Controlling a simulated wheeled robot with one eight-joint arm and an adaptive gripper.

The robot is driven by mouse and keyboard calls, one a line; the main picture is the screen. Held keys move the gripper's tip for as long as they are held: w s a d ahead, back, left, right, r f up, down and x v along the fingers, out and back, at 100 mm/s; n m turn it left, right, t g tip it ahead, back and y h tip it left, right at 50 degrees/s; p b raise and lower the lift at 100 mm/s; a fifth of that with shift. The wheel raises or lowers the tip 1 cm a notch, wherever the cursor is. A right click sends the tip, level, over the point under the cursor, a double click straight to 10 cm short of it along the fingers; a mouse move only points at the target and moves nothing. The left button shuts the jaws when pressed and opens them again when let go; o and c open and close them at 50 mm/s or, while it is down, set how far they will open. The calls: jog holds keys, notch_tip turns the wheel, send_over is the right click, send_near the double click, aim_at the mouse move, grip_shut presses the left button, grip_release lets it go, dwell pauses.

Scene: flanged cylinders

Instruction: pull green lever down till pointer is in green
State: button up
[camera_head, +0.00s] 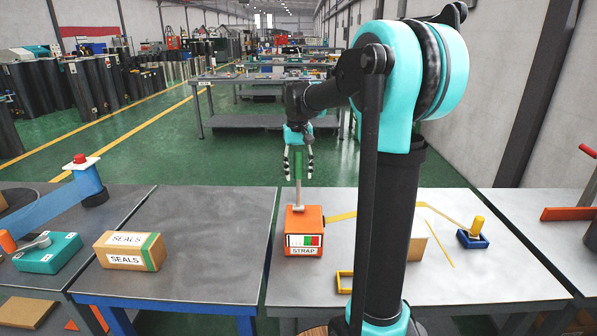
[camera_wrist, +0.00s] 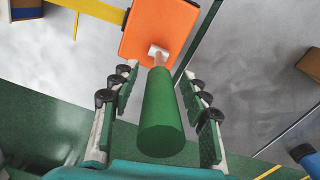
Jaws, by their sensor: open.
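The lever has a green grip (camera_head: 299,164) on a pale shaft and stands upright from the orange STRAP box (camera_head: 312,216) on the table. The box front carries a gauge (camera_head: 303,240) with white, red and green fields; its pointer is too small to read surely. My gripper (camera_head: 298,174) points down with its fingers on either side of the green grip. In the wrist view, the green grip (camera_wrist: 163,112) lies between the open fingers of my gripper (camera_wrist: 158,76), with gaps visible on both sides. The orange box (camera_wrist: 150,25) lies beyond the fingertips.
A yellow strap (camera_head: 342,216) runs right from the box. A cardboard SEALS box (camera_head: 130,251) stands on the table to the left. A blue holder with a yellow knob (camera_head: 475,236) is at right. The dark table (camera_head: 200,230) between the SEALS box and the orange box is clear.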

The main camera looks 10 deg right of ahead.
jog(key=shift+c, duration=0.4)
grip_shut()
jog(key=shift+s+a+f+t, duration=0.1)
jog(key=shift+s+f+t, duration=0.05)
jog(key=shift+s+t, duration=0.4)
jog(key=shift+s+a+f+t, duration=0.15)
jog(key=shift+s+t, duration=0.25)
jog(key=shift+s, duration=0.3)
jog(key=shift+s+a+f+t, duration=0.1)
jog(key=shift+s+t, duration=0.35)
jog(key=shift+s, duration=0.15)
jog(key=shift+o, duration=0.4)
grip_release()
jog(key=v, duration=1.2)
jog(key=shift+a, duration=0.25)
